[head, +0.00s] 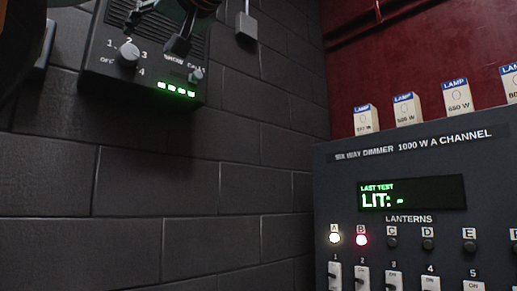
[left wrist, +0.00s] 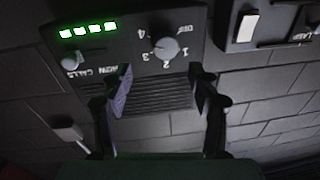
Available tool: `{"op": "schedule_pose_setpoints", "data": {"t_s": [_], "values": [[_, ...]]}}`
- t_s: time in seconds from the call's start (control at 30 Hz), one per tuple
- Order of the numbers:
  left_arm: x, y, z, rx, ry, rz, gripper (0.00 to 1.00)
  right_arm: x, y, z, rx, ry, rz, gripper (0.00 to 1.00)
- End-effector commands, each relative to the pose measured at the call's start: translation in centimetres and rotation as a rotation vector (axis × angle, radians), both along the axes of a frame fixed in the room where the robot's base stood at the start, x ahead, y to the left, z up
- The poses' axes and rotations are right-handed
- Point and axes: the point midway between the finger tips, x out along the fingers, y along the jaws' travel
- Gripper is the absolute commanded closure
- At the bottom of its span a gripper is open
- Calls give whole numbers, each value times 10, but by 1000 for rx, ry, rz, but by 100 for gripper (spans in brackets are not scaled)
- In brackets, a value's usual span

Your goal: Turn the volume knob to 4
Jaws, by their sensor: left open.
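The volume knob (head: 129,54) is a round pale-grey dial on a dark box (head: 104,69) on the brick wall, at the upper left of the head view. The labels OFF, 1, 2, 3 and 4 ring it. I cannot clearly read which number its pointer faces. In the left wrist view the knob (left wrist: 165,48) appears upside down, just beyond my fingertips. My left gripper (left wrist: 160,85) is open, with nothing between its fingers, over the box's slotted grille. In the head view it shows partly at the top edge (head: 178,27), right of the knob and apart from it. My right gripper is out of view.
A small knob marked Calls (head: 196,76) and several lit green lamps (head: 176,89) are on the same box. A dimmer panel (head: 335,170) with switches stands at right, with several lamp cartons (head: 457,97) on top. The wall below the box is clear.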

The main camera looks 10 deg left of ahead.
Motion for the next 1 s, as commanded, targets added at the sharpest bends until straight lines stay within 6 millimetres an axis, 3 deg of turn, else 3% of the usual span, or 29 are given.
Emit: {"op": "schedule_pose_setpoints", "data": {"t_s": [0.17, 0.6, 1.0], "values": [[1, 6, -2, -43, -32, 12, 39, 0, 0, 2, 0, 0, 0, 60], [38, 57, -1, -41, -30, 8, 39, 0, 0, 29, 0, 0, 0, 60], [46, 66, -4, -40, -31, 5, 39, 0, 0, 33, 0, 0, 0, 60]]}}
